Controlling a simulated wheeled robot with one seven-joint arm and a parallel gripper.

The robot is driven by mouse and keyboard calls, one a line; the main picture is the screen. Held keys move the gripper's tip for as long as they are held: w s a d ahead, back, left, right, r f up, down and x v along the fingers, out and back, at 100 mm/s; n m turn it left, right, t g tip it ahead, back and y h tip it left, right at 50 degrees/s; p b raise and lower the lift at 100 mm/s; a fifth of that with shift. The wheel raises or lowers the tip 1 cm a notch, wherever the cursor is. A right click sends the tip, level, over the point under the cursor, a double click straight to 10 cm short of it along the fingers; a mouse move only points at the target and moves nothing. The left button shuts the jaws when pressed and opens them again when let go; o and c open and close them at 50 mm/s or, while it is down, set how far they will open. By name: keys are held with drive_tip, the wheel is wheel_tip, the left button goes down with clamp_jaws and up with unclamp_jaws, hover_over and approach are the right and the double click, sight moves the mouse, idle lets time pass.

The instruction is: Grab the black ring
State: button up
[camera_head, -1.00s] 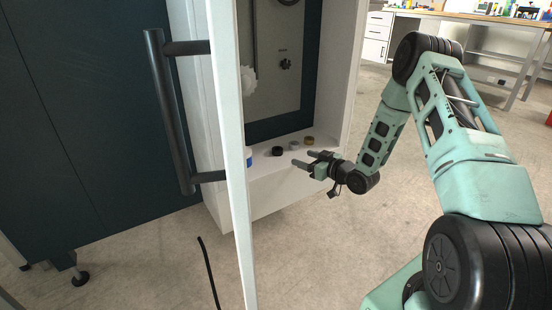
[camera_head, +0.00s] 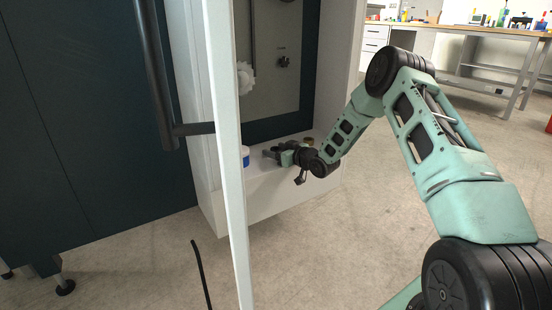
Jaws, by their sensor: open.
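My gripper (camera_head: 270,152) reaches over the white ledge (camera_head: 265,188) inside the open cabinet, its fingers pointing left. The jaws are open. The black ring cannot be made out separately now; the dark fingers cover the part of the ledge where it stood in the earlier view. I cannot tell whether the ring is between the fingers or behind them. A brownish gold ring (camera_head: 308,140) shows partly behind my wrist. The grey ring beside it is hidden by my gripper.
A blue and white jar (camera_head: 245,156) stands on the ledge left of my fingertips.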

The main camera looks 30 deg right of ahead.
drive_tip(key=shift+w, duration=0.25)
drive_tip(key=c, duration=1.1)
